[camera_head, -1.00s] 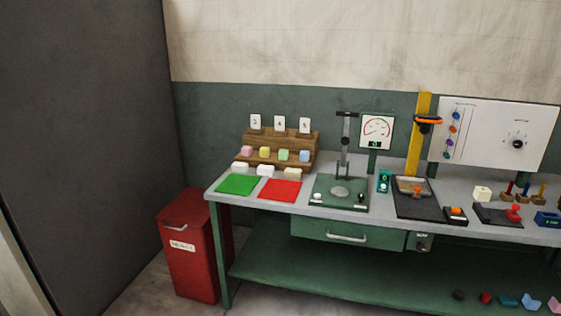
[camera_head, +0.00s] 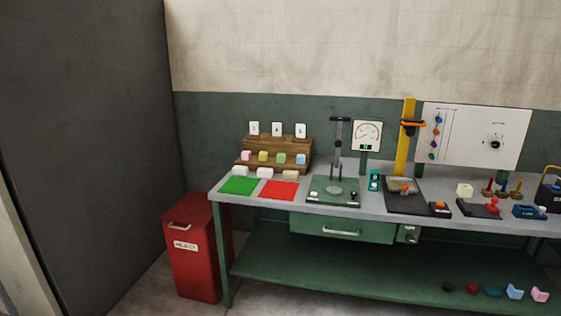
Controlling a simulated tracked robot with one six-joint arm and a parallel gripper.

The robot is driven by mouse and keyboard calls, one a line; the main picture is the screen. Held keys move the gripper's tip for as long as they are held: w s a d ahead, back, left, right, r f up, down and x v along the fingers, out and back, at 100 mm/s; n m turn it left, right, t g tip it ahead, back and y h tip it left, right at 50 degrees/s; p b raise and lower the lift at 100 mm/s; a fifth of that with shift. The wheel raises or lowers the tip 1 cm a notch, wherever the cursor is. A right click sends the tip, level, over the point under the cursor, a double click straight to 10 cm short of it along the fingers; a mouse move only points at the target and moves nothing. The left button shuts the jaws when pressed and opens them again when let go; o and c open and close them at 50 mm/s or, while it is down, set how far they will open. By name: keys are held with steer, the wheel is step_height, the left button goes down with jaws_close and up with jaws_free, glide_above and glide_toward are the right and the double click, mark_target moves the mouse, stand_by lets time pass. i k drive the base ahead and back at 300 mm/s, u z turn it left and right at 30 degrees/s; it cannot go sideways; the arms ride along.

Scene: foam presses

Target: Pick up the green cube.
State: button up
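The green cube (camera_head: 281,158) sits on the lower step of a wooden stepped rack (camera_head: 290,144) at the back left of the workbench. It stands in a row between a yellow cube (camera_head: 263,156) on its left and a blue cube (camera_head: 300,159) on its right. A pink cube (camera_head: 246,155) is at the row's left end. My gripper is not in view, and nothing is seen touching the green cube.
In front of the rack lie whitish blocks (camera_head: 265,172), a green mat (camera_head: 239,186) and a red mat (camera_head: 280,189). A press (camera_head: 335,190) stands to the right. A red bin (camera_head: 193,255) stands at the bench's left end. A dark panel (camera_head: 85,150) fills the left side.

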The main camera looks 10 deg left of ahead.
mark_target(280, 157)
steer(key=u, duration=0.5)
steer(key=i, duration=0.85)
steer(key=u, duration=1.2)
steer(key=i, duration=1.6)
steer(key=z, duration=0.25)
steer(key=i, duration=1.2)
steer(key=z, duration=0.5)
